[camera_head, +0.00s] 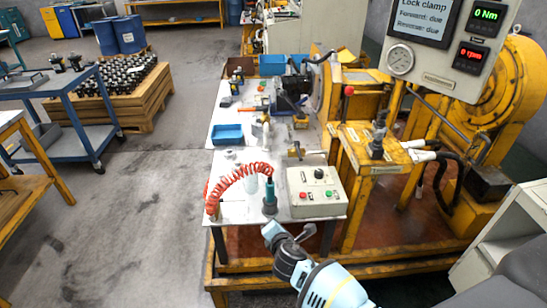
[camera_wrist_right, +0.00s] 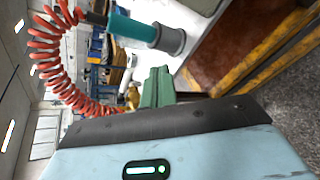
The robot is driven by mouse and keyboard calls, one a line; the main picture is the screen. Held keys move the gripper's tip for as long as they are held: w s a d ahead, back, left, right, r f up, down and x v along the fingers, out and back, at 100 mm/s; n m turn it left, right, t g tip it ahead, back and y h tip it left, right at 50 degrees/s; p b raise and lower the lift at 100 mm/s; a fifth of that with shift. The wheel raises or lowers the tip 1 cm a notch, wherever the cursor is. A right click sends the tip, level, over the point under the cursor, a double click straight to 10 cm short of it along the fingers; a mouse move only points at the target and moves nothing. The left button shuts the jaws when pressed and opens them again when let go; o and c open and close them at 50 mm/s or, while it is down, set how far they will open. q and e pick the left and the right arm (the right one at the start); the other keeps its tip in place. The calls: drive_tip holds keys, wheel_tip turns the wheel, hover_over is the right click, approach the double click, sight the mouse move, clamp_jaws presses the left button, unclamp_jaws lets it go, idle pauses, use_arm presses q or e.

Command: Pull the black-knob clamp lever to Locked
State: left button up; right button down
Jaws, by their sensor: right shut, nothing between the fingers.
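My right gripper (camera_head: 275,232) is low at the front edge of the white bench in the head view, well short of the clamp area. Its green fingers (camera_wrist_right: 157,86) are together and empty in the right wrist view. A dark motor (camera_head: 293,84) sits in the fixture at the back of the bench. A dark lever-like end (camera_head: 333,55) rises to the right of it; it is too small for me to be sure that this is the black-knob clamp lever, or to read its position. The display (camera_head: 424,18) reads "Lock clamp", "Forward: due", "Reverse: due". My left gripper is out of view.
A teal tool (camera_head: 270,195) on a red coiled hose (camera_head: 235,178) stands between my right gripper and the fixture. A control box (camera_head: 316,192), a blue bin (camera_head: 228,134) and a red-knob lever (camera_head: 348,90) are nearby. Open floor (camera_head: 150,220) lies left of the bench.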

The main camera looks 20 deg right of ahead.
drive_tip(key=s+a+f+m+g+y, duration=0.1)
drive_tip(key=s+f+m, duration=0.4)
drive_tip(key=s, duration=0.5)
drive_tip(key=s+a+f+m+g+y, duration=0.15)
drive_tip(key=s+f+m, duration=0.3)
drive_tip(key=s, duration=0.45)
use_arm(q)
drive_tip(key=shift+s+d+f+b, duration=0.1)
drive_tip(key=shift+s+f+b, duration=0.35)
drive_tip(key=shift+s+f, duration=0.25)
use_arm(e)
drive_tip(key=s+d+m+g+y, duration=0.1)
drive_tip(key=s+d+m, duration=0.2)
drive_tip(key=s+m, duration=0.9)
drive_tip(key=s, duration=0.8)
drive_tip(key=shift+d+g, duration=0.15)
drive_tip(key=shift+g, duration=0.2)
